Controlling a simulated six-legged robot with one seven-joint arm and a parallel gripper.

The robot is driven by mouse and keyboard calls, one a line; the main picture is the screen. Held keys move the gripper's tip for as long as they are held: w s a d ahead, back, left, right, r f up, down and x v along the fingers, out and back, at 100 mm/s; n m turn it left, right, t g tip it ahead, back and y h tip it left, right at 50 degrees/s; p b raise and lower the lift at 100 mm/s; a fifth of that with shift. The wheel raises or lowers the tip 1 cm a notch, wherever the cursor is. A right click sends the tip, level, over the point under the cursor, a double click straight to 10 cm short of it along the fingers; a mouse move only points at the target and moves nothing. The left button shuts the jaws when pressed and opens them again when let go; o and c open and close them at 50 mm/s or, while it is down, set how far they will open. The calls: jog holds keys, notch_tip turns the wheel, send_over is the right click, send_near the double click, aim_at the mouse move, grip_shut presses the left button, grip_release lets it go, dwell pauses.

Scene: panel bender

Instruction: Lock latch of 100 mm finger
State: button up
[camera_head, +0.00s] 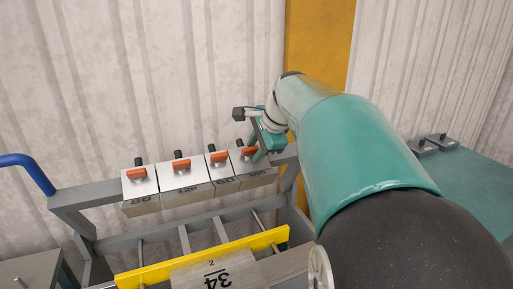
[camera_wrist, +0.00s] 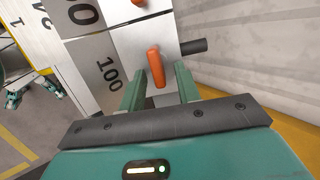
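The 100 mm finger (camera_head: 258,175) is a grey metal block at the right end of a row of blocks on a rail. It also shows in the wrist view (camera_wrist: 125,42) with "100" printed on it. Its orange latch (camera_wrist: 155,67) lies between and just beyond my fingertips; it also shows in the head view (camera_head: 248,151), partly beside my gripper. A black pin (camera_wrist: 193,46) sticks out near the latch. My gripper (camera_wrist: 159,74) is open, one finger on each side of the latch; contact cannot be told. In the head view my gripper (camera_head: 263,146) is small and partly hidden.
Other finger blocks (camera_head: 182,175) with orange latches stand close on the left. A yellow bar (camera_head: 200,258) and a block marked 34 (camera_head: 216,274) lie in front and below. A corrugated wall (camera_head: 200,80) and a yellow post (camera_head: 316,45) stand close behind.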

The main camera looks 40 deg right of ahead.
jog(key=shift+r, duration=0.1)
jog(key=v, duration=1.3)
jog(key=shift+s+r, duration=0.25)
dwell(0.7)
